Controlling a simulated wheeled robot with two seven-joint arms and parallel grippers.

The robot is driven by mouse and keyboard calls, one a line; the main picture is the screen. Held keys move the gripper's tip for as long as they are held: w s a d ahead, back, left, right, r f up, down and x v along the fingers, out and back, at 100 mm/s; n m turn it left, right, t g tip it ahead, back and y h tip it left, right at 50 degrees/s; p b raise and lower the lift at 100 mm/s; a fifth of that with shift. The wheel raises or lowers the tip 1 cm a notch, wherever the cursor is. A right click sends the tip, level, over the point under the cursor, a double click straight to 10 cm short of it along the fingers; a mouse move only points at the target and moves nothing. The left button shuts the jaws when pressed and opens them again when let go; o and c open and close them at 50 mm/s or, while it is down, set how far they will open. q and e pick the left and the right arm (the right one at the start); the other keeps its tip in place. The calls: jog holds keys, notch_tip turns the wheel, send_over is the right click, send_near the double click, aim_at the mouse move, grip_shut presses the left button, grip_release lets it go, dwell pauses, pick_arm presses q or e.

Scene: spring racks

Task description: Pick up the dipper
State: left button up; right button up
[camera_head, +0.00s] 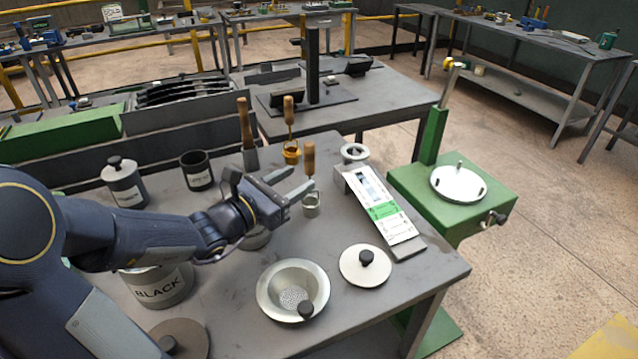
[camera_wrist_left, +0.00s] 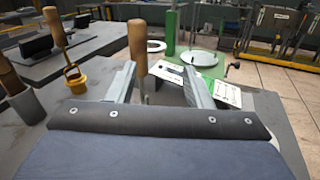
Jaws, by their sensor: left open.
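The dipper (camera_head: 310,200) has an upright wooden handle and a small grey metal cup, and it stands on the grey workbench. My left gripper (camera_head: 299,179) is open and reaches in from the left, its fingertips at the dipper's handle. The cup is hidden there behind the gripper. My right gripper is not in view.
A dark cup (camera_head: 197,170), lidded jar (camera_head: 124,182), funnel-like bowl (camera_head: 266,289), round lid (camera_head: 364,265) and label board (camera_head: 385,210) surround the gripper.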

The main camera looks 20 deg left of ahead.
aim_at(306, 165)
pick_arm(q)
jog(key=shift+w+a+f+n+t+y, duration=0.15)
jog(key=shift+w+a+f+n+y, duration=0.1)
jog(key=shift+w+a+n, duration=0.2)
jog(key=shift+w+a+f+n+t+y, duration=0.15)
jog(key=shift+w+a+n+y, duration=0.1)
jog(key=shift+w+a+n, duration=0.15)
jog(key=x, duration=0.7)
jog(key=shift+w+a+f+p, duration=0.1)
jog(key=shift+a+f+p, duration=0.05)
jog(key=shift+p, duration=0.2)
jog(key=shift+c, duration=0.4)
jog(key=c, duration=0.9)
